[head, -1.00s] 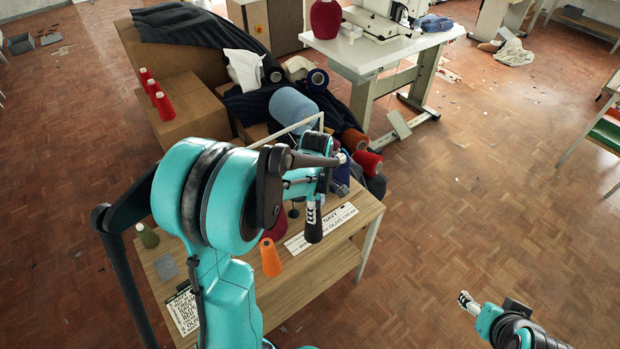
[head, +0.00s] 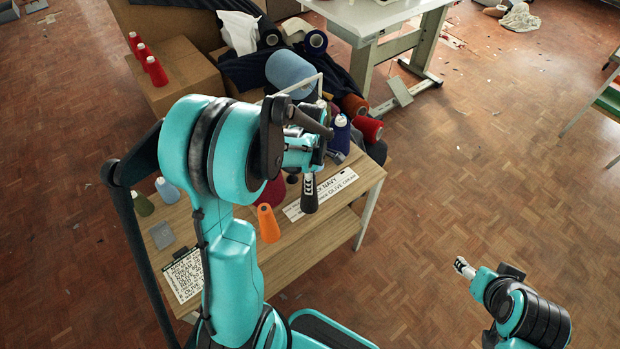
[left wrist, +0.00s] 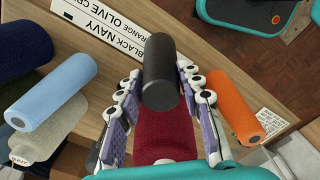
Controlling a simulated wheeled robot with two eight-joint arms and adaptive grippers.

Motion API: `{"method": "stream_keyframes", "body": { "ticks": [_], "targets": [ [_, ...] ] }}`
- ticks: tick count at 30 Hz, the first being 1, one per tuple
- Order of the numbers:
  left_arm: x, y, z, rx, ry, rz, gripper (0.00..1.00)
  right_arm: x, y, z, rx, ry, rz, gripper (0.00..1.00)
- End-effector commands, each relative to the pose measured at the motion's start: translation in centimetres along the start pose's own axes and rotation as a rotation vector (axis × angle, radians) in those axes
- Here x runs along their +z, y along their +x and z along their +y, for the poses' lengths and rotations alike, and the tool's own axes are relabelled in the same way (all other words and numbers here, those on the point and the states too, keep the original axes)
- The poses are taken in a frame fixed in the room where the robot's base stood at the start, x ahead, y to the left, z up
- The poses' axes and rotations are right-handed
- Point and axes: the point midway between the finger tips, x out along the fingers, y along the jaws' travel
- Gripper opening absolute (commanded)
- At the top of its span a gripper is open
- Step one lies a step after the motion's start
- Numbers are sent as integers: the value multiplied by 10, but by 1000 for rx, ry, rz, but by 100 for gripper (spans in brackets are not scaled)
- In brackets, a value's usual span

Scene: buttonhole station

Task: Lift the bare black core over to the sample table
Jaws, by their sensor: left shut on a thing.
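The bare black core (head: 310,194) is a dark tapered tube. My left gripper (head: 309,172) is shut on it, and the core hangs down from the fingers in front of the white label strip. In the left wrist view the black core (left wrist: 160,72) lies between the two purple-padded fingers, over a dark red cone (left wrist: 165,135). The gap between core and tabletop is hard to judge. The wooden table (head: 315,252) is below it. My right gripper (head: 463,267) is far to the right over bare floor; its finger opening is too small to tell.
An orange cone (head: 267,222) stands just left of the core. Light blue (head: 167,190), olive (head: 143,203) and navy (head: 339,134) cones also stand on the table. A label strip (head: 328,191) lies there. Cartons and heaped yarn crowd behind; the floor at right is open.

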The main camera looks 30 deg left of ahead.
Motion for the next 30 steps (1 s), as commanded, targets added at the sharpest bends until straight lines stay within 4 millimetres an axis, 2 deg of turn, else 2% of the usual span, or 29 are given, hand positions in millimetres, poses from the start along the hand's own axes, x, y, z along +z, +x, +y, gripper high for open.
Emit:
{"method": "stream_keyframes", "body": {
  "ticks": [23, 24, 26, 27, 30],
  "targets": [
    [0, 9, 0, 0, 0, 0, 12, 4, 6, 0, 0, 0, 0, 62],
    [0, 9, 0, 0, 0, 0, 39, 4, 6, 0, 0, 0, 0, 62],
    [0, 8, 0, 0, 0, 0, 54, 4, 6, 0, 0, 0, 0, 62],
    [0, 8, 0, 0, 0, 0, 60, 4, 6, 0, 0, 0, 0, 62],
    [0, 8, 0, 0, 0, 0, 60, 4, 5, 0, 0, 0, 0, 62]
  ]
}}
